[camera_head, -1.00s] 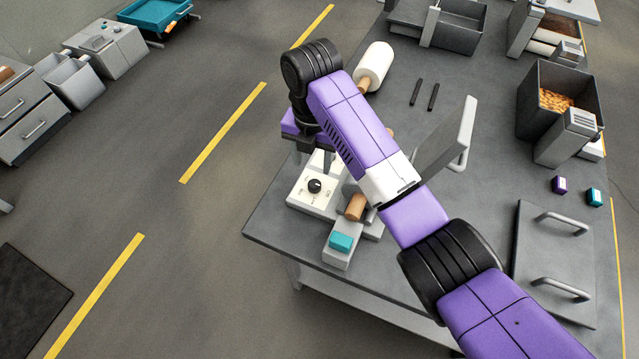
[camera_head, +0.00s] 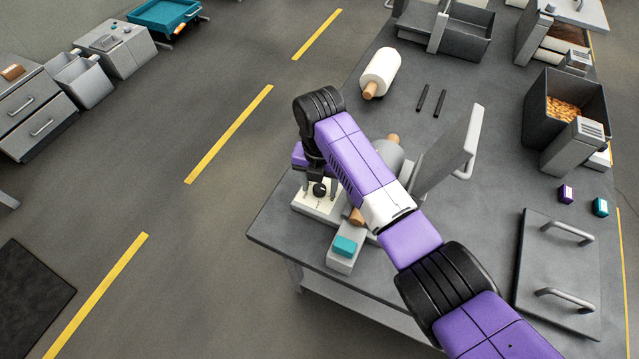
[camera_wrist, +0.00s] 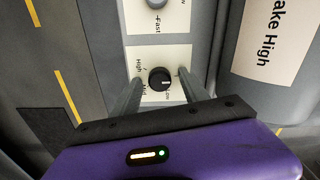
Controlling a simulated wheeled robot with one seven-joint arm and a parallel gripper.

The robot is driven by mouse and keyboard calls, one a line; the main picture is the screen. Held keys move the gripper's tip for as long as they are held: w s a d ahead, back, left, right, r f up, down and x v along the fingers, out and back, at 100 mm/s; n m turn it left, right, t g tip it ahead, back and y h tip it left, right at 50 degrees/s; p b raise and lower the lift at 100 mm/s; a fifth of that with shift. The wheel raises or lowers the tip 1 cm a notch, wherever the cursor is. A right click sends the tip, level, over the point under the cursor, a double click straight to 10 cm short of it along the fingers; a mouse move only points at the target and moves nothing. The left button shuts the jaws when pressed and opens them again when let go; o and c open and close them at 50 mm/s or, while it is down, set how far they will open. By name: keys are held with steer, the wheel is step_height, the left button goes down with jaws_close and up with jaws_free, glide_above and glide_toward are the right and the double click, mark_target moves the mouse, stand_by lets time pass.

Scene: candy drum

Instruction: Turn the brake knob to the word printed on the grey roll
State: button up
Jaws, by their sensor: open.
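The brake knob (camera_wrist: 159,79) is a round black knob on a pale panel (camera_wrist: 150,54). The words "High" at its left and "Mid" below show in the wrist view; a word at its right is partly hidden. I cannot tell surely which word its mark faces. My gripper (camera_wrist: 160,76) is open, one finger on each side of the knob, without visible contact. In the head view the knob (camera_head: 319,190) is just below my gripper (camera_head: 321,185). The grey roll (camera_head: 388,156) is partly behind my arm. Its label (camera_wrist: 272,38) reads "...ake High" in the wrist view.
A second panel with a grey knob (camera_wrist: 156,3) and the word "Fast" lies beyond. A teal button block (camera_head: 345,246) stands at the table's front edge. A white roll (camera_head: 381,72), an upright grey plate (camera_head: 449,150) and two dark bars (camera_head: 431,101) stand or lie farther back.

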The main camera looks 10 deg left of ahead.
jaws_close()
